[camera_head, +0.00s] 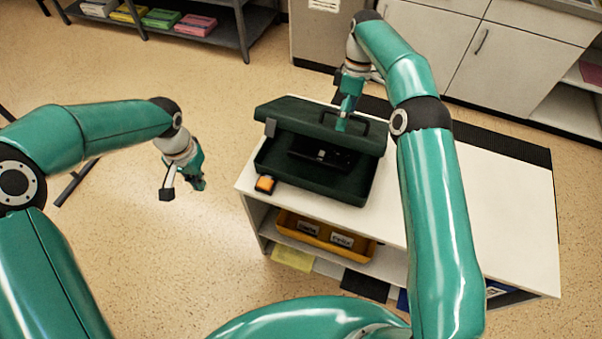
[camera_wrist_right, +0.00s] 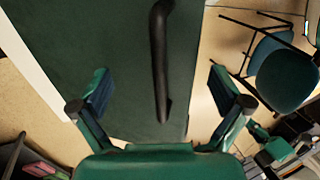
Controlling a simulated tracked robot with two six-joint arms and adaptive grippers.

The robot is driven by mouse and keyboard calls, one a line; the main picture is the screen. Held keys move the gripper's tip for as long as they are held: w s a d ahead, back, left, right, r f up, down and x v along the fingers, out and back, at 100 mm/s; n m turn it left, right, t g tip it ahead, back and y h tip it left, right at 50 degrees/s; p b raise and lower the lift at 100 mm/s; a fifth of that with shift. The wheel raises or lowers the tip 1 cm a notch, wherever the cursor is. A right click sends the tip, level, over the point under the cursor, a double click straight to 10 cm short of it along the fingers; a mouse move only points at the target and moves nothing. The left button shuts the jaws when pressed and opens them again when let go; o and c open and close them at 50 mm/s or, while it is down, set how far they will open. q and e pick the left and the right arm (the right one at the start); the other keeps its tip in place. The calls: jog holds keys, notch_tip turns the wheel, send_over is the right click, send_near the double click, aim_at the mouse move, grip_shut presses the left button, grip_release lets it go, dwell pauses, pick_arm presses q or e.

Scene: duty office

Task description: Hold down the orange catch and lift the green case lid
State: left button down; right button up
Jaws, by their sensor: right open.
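The dark green case stands on the white cabinet top, and its lid (camera_head: 300,112) is raised partway, showing a black item (camera_head: 323,155) inside the base (camera_head: 330,187). The orange catch (camera_head: 265,184) is at the base's front left corner, with nothing touching it. My right gripper (camera_head: 342,122) is open at the black lid handle (camera_head: 372,124). In the right wrist view the handle (camera_wrist_right: 160,60) lies between the spread fingers; I cannot tell whether they touch it. My left gripper (camera_head: 183,187) looks open and empty, left of the cabinet and apart from the catch.
The white cabinet top (camera_head: 500,200) is clear to the right of the case, partly behind my right arm. A yellow tray (camera_head: 325,236) sits on the shelf below. A dark rack (camera_head: 225,38) stands at the back left, and chairs (camera_wrist_right: 285,80) show in the wrist view.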

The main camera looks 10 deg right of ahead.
jog(key=shift+s+a+r+b, duration=0.25)
jog(key=shift+s+r+b, duration=0.15)
jog(key=shift+r, duration=0.2)
jog(key=shift+s+a+r+b, duration=0.25)
jog(key=shift+r+b, duration=0.1)
jog(key=shift+r, duration=0.25)
pick_arm(q)
jog(key=shift+f, duration=0.85)
pick_arm(e)
jog(key=shift+s+a+r, duration=0.2)
jog(key=shift+s+r, duration=0.1)
jog(key=shift+r, duration=0.4)
jog(key=shift+s+a+r, duration=0.15)
jog(key=shift+s+r, duration=0.15)
jog(key=shift+r, duration=0.35)
